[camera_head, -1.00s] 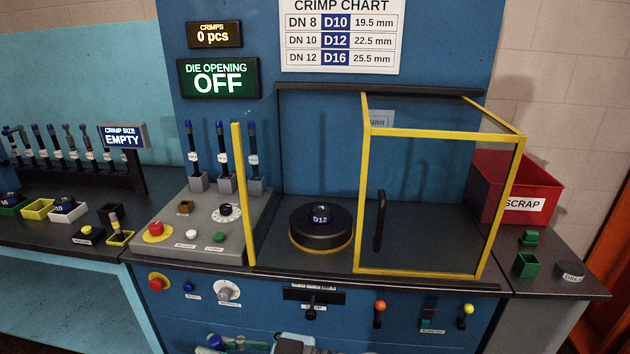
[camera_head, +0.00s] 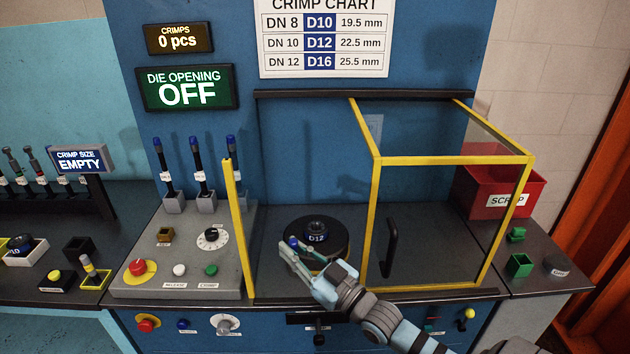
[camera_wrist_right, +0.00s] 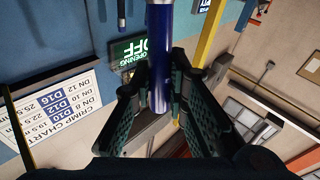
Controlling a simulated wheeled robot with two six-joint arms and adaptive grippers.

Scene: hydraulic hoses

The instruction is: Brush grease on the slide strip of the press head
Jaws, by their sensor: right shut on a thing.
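My right gripper (camera_head: 291,253) reaches in over the front of the press bed and is shut on a slim dark-blue handle (camera_head: 293,242). In the right wrist view the blue handle (camera_wrist_right: 160,60) stands between the two fingers; no bristles can be made out. The black round press head (camera_head: 320,253), with a die marked D12 (camera_head: 317,237), sits just behind the gripper, partly covered by it. I cannot make out the slide strip or whether the handle touches the head. My left gripper is not in view.
A yellow-framed clear guard (camera_head: 455,160) stands right of the head, its dark handle (camera_head: 391,248) near my arm. A yellow post (camera_head: 237,225) and the control panel (camera_head: 150,258) are at left. A red scrap bin (camera_head: 500,200) and green blocks (camera_head: 519,264) are at right.

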